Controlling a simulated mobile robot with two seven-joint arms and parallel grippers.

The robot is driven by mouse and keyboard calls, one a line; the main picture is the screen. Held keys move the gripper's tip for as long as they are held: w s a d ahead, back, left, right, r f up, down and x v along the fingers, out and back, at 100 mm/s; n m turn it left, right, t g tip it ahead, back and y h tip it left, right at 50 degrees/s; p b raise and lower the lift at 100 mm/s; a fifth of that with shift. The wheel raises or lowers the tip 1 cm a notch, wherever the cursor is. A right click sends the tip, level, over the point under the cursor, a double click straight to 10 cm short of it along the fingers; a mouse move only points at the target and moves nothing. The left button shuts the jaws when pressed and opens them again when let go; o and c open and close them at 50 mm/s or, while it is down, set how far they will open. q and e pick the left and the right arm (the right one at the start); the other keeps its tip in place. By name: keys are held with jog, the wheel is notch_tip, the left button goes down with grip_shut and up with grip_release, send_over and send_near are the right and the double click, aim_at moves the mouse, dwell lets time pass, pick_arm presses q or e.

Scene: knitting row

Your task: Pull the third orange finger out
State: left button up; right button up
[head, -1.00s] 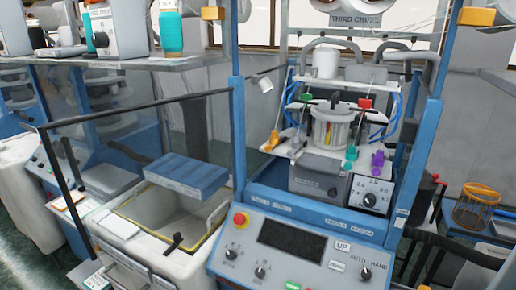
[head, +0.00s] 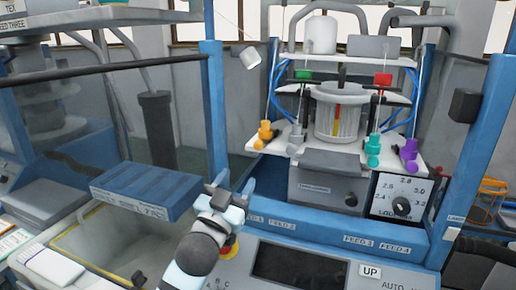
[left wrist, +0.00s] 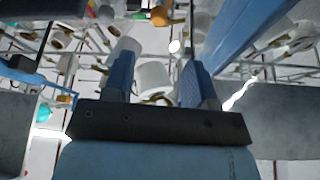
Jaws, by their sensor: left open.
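In the head view, one orange-yellow finger-shaped peg (head: 265,134) stands at the left end of the machine's white plate (head: 338,150). A grey peg (head: 297,137) stands to its right, and a teal peg (head: 373,150) and a purple peg (head: 410,154) stand towards the right end. I see no other orange peg on this plate. My left gripper (head: 235,184) is open and empty, below and left of the orange peg and apart from it. Its two blue fingers also show spread in the left wrist view (left wrist: 159,75). My right gripper is not in view.
A blue post (head: 213,110) stands just left of the gripper. A blue box (head: 146,190) lies over an open bin (head: 75,245). The control panel (head: 300,265) is below. A grey lamp (head: 246,56) hangs above.

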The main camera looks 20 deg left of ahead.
aim_at(257, 148)
pick_arm(q)
jog(key=p+x, duration=0.1)
jog(key=x, duration=0.9)
jog(key=shift+w+d+r, duration=0.1)
jog(key=shift+w+r, duration=0.05)
jog(key=shift+w, duration=0.45)
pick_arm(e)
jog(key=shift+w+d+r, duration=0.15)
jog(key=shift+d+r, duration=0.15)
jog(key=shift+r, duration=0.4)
